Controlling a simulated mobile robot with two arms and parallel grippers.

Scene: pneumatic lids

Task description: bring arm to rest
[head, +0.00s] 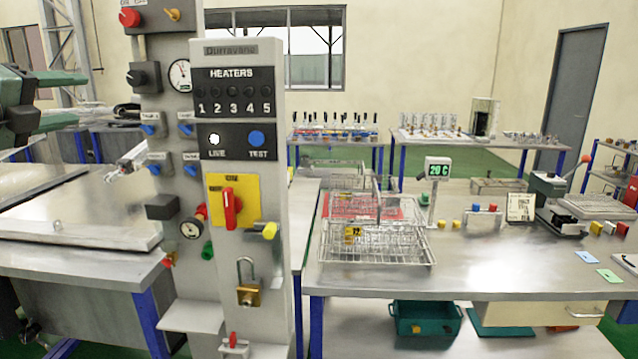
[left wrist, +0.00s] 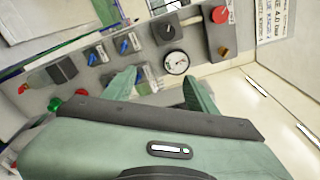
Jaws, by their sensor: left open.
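My left gripper (head: 72,98) is at the left edge of the head view, its two green fingers apart with nothing between them. It is left of the grey valve panel (head: 178,100) and appears apart from it. In the left wrist view the open fingers (left wrist: 160,92) point toward the panel's face, with the round gauge (left wrist: 176,62) beyond them, nearer the right finger. The gripper's green body fills the lower part of that view. My right gripper is not in view.
A heater panel (head: 240,150) with a red switch (head: 231,208) and a padlock (head: 248,293) stands in front. A metal lid (head: 80,225) lies on the left bench. The right bench (head: 400,280) holds wire baskets (head: 375,246) and a temperature display (head: 438,170); its front is mostly clear.

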